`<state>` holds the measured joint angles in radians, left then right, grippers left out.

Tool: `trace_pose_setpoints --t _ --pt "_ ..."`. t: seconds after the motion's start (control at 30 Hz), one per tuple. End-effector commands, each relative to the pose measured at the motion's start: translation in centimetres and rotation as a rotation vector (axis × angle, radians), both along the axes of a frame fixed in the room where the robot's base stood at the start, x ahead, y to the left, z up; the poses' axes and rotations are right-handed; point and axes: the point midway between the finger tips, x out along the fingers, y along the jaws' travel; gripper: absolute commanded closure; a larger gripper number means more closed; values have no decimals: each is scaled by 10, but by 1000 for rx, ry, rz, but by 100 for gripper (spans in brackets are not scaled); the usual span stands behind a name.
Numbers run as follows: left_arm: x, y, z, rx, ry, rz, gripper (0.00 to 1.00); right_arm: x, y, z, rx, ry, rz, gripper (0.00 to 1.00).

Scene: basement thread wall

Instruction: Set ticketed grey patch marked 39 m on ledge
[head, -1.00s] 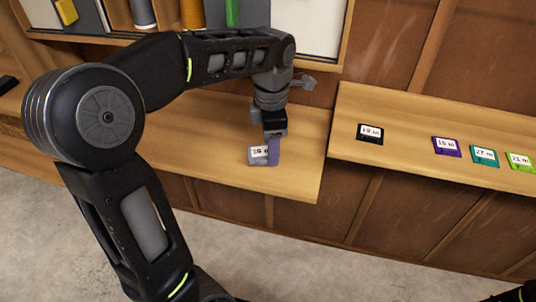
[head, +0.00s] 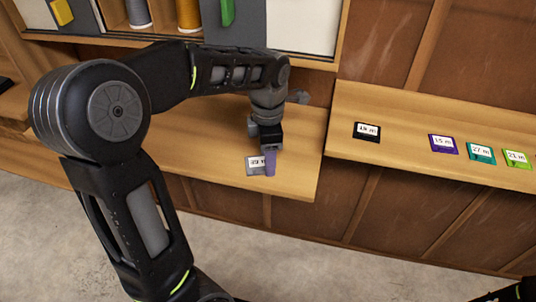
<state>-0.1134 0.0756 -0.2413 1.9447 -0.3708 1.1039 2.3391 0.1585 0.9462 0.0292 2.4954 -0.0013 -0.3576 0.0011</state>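The grey patch (head: 252,168) carries a white ticket reading 39 m, partly covered by a finger. It is over the left wooden board (head: 215,190), near its front right part. My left gripper (head: 269,163) points down at the patch's right side and is shut on it. The far finger is hidden. I cannot tell whether the patch touches the board. The right wooden ledge (head: 430,110) holds a row of ticketed patches. Of my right arm only a dark piece shows at the bottom right corner; its gripper is out of view.
On the right ledge are a black patch (head: 367,131), a purple patch (head: 443,144), a teal patch (head: 481,154) and a green patch (head: 516,159). A shelf with thread spools (head: 188,14) stands behind the left board. A gap separates board and ledge.

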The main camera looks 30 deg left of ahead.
Motion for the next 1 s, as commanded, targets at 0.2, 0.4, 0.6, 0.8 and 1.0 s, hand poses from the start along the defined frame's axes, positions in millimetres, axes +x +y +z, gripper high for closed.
trace_pose_setpoints --t 0.2,0.4,0.6,0.8,1.0 --pt "0 0 -2 0 0 0 33 0 0 -1 0 0 0 64" --pt "0 0 -2 -1 1 0 23 0 0 -1 0 0 0 64" --pt "0 0 0 0 0 0 23 0 0 0 0 0 0 64" --pt "1 0 15 0 -3 0 23 0 0 1 0 0 0 64" --pt "1 0 52 0 -4 0 23 0 0 1 0 0 0 64"
